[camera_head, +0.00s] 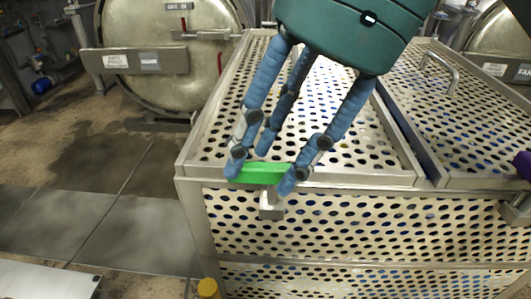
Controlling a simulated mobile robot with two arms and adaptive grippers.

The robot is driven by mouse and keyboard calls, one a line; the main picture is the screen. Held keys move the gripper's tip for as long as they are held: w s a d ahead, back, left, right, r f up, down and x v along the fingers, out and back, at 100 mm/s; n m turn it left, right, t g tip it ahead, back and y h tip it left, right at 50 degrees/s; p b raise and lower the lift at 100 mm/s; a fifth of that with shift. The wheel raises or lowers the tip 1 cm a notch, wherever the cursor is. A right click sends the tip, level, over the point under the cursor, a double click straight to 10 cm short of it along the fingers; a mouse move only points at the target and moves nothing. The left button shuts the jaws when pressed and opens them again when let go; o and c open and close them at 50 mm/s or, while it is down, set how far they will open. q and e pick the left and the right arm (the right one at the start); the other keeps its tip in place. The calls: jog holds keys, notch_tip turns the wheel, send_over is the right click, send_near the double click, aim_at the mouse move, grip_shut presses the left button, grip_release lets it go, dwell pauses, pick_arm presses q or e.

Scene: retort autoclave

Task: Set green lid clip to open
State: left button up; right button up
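The green lid clip (262,173) sits at the front top edge of the left perforated metal basket, near its left corner. A grey metal catch (271,204) hangs below it on the basket's front face. My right gripper (264,170) points down at the clip from above. Its blue fingers are straight and spread. Two fingertips overlap the left and right ends of the clip, and the third finger is behind it, over the lid. Whether the fingers touch the clip is not clear. My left gripper is not in view.
A purple piece (523,165) shows at the right edge. A round retort door (165,45) is behind left. Floor left of the basket is open. A yellow post top (208,289) is below.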

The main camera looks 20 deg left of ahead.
jog(key=v, duration=1.1)
jog(key=shift+d+r, duration=0.1)
jog(key=shift+r, duration=0.05)
